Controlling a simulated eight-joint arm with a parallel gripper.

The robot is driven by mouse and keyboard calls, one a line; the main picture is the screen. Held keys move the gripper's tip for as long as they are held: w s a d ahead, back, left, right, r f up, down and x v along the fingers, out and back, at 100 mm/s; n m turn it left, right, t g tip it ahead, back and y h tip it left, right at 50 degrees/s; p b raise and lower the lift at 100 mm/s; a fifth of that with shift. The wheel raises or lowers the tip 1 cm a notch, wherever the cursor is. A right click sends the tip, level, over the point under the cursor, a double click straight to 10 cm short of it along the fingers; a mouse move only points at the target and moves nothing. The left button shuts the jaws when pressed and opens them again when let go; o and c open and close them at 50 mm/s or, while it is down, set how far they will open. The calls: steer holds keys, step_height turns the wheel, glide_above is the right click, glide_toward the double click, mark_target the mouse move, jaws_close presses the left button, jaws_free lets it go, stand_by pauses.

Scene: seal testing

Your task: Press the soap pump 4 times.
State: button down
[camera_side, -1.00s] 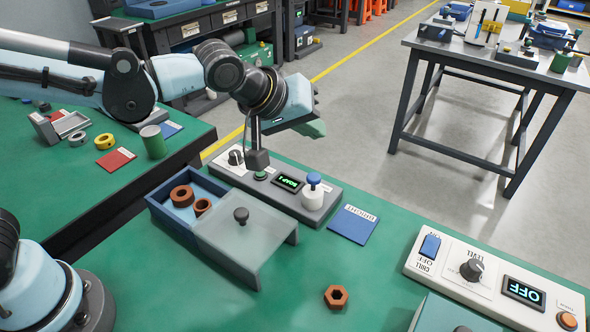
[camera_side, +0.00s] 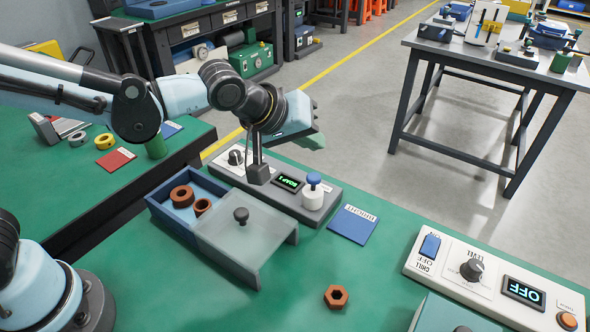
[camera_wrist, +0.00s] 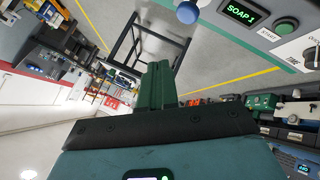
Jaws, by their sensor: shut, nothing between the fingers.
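The soap pump (camera_side: 312,195) is a white bottle with a blue round head, upright on the right end of a grey panel. Its blue head also shows at the top of the wrist view (camera_wrist: 187,12). The panel's display (camera_side: 288,182) reads SOAP:1, clearest in the wrist view (camera_wrist: 240,13). My gripper (camera_side: 316,139) has green fingers, which show shut and empty in the wrist view (camera_wrist: 157,72). In the side view it appears above the pump in the picture, apart from it and tilted toward the floor beyond. A green START button (camera_wrist: 286,27) shows in the wrist view.
A dark block on a stalk hangs from my wrist close over the panel, hiding the button in the side view. A blue box (camera_side: 160,206) with brown nuts and a grey lid (camera_side: 245,245) stands in front. A blue card (camera_side: 353,225) lies right of the panel.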

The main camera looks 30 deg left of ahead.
mark_target(309, 178)
steer(key=shift+f, duration=2.25)
steer(key=shift+f, duration=0.1)
steer(key=shift+f, duration=0.3)
steer(key=shift+f, duration=0.85)
stand_by(1.2)
steer(key=shift+r, duration=1.3)
steer(key=shift+r, duration=0.1)
steer(key=shift+r, duration=2.4)
